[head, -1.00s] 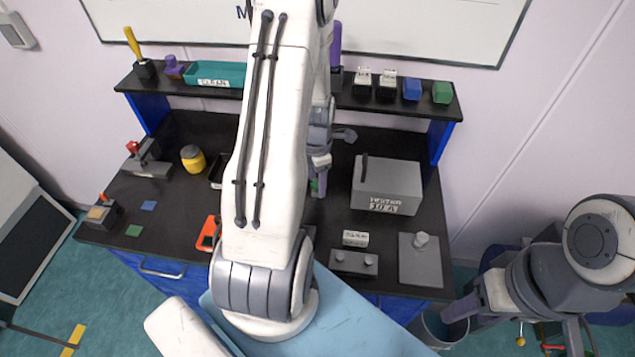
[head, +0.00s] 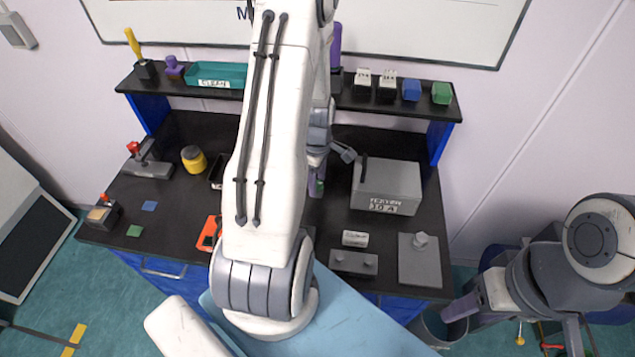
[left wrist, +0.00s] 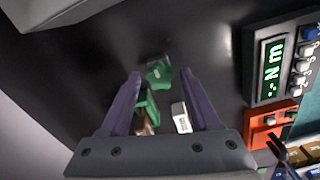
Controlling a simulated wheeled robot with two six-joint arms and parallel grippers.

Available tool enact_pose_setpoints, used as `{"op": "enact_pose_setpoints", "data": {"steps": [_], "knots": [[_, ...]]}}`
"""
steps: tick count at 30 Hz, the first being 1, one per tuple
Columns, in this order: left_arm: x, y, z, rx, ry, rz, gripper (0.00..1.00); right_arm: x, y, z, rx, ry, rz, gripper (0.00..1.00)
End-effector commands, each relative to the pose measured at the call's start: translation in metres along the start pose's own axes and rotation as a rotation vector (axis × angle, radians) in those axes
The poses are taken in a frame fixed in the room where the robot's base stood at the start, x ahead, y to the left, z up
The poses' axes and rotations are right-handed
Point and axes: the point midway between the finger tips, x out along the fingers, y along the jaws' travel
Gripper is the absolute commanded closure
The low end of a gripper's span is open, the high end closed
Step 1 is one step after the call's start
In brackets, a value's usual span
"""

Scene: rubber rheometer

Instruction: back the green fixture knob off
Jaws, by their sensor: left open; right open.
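The green knob (left wrist: 158,72) shows in the left wrist view, between and slightly beyond my left fingertips. More green fixture parts (left wrist: 147,104) and a brown part lie below it, partly behind the left finger. In the head view a small green patch (head: 318,187) shows just below my left gripper (head: 326,163); my own arm hides most of the fixture. My left gripper (left wrist: 161,76) is open, with a purple finger on each side of the knob and visible gaps. My right gripper (head: 512,322) is open and empty, low at the right, off the bench.
A white labelled block (left wrist: 181,117) stands beside the fixture, close to my right-hand finger. A meter with a green display (left wrist: 272,62) and an orange device (left wrist: 268,122) are further right. A grey tester box (head: 387,187) stands right of my left gripper on the black bench.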

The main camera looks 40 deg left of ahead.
Motion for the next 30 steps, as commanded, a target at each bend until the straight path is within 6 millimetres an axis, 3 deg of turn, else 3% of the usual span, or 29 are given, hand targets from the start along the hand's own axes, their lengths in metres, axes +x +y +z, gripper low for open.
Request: {"op": "enact_pose_setpoints", "data": {"steps": [22,30], "knots": [[-0.0002,0.0007,0.0002,0.738,0.000,0.000,0.37,-0.0039,-0.0003,-0.0002,0.000,0.000,0.000,0.50],[0.0000,0.0006,0.0002,0.801,0.000,0.000,0.37,-0.0039,-0.0003,-0.0002,0.000,0.000,0.000,0.50]]}}
